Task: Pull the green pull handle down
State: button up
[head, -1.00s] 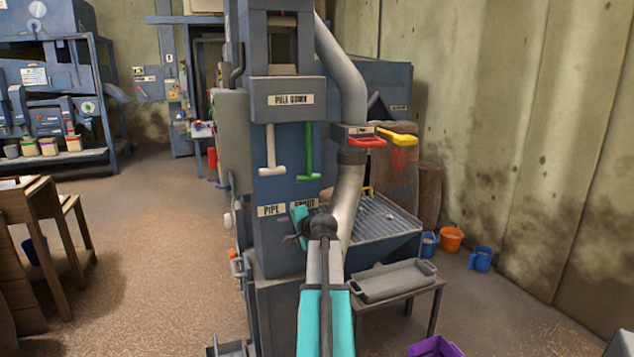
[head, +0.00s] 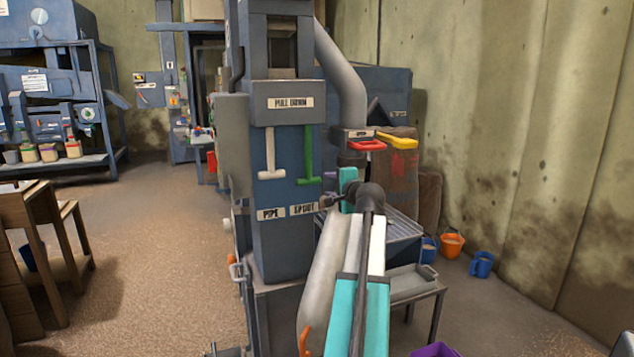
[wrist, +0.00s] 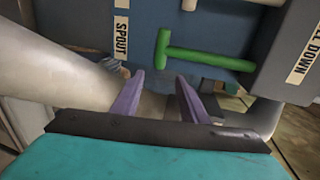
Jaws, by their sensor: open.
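The green pull handle (head: 308,158) hangs as a T shape under the "PULL DOWN" label on the blue column, right of a similar white handle (head: 269,155). In the wrist view the green handle (wrist: 205,58) lies just beyond the fingertips, its crossbar nearest. My gripper (head: 328,188) is beside the lower right of the handle in the head view, partly hidden by my wrist. In the wrist view its two purple fingers (wrist: 160,78) are apart with nothing held between them. I see no contact with the handle.
A grey pipe (head: 325,265) slants close beside my arm and also fills the left of the wrist view (wrist: 65,65). Red (head: 366,145) and yellow (head: 398,141) handles stick out at the right. A small bench (head: 430,290) stands below right. Open floor lies at left.

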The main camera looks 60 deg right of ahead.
aim_at(317, 181)
jog(key=shift+x, duration=6.9)
jog(key=shift+s+f, duration=0.1)
jog(key=shift+f, duration=0.05)
grip_shut()
